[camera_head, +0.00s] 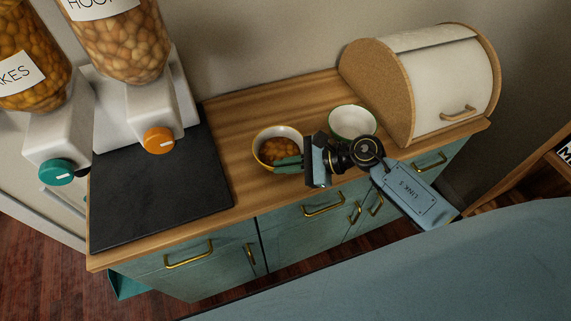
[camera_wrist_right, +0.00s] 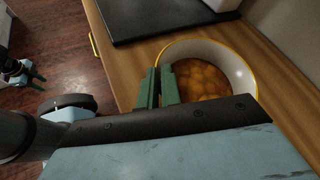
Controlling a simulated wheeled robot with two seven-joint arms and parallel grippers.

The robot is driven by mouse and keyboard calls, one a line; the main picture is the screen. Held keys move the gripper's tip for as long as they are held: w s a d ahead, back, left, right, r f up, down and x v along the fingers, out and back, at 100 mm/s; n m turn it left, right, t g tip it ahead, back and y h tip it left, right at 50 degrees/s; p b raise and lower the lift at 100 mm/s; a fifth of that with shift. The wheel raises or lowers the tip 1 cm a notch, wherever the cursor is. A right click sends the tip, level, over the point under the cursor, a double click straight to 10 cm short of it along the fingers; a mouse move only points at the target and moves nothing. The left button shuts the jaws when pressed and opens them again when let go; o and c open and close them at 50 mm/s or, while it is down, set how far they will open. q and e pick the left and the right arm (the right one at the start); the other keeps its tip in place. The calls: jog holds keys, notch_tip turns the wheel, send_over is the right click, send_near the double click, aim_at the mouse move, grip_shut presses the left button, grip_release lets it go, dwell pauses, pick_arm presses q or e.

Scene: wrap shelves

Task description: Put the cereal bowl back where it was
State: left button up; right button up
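The cereal bowl (camera_head: 262,137), white with a yellow rim and full of brown cereal, stands upright on the wooden counter. It also shows in the right wrist view (camera_wrist_right: 235,68). My right gripper (camera_head: 287,163) reaches in from the right, its green fingers at the bowl's near side. In the right wrist view the fingers (camera_wrist_right: 157,86) are close together with the bowl's rim between them. What looks like my left gripper (camera_wrist_right: 38,80) is small at the left edge of that view, away from the counter, with its fingers apart; the head view does not show it.
A green-rimmed white bowl (camera_head: 352,122) stands right of the cereal bowl, close to my right wrist. A bread box (camera_head: 440,80) stands at the right end. A dark slate mat (camera_head: 165,195) and two cereal dispensers (camera_head: 130,105) are at the left. Counter between mat and bowl is bare.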

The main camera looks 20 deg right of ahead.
jog(key=o, duration=0.4)
jog(key=shift+r, duration=0.2)
jog(key=b+v, duration=0.1)
jog(key=v, duration=1.1)
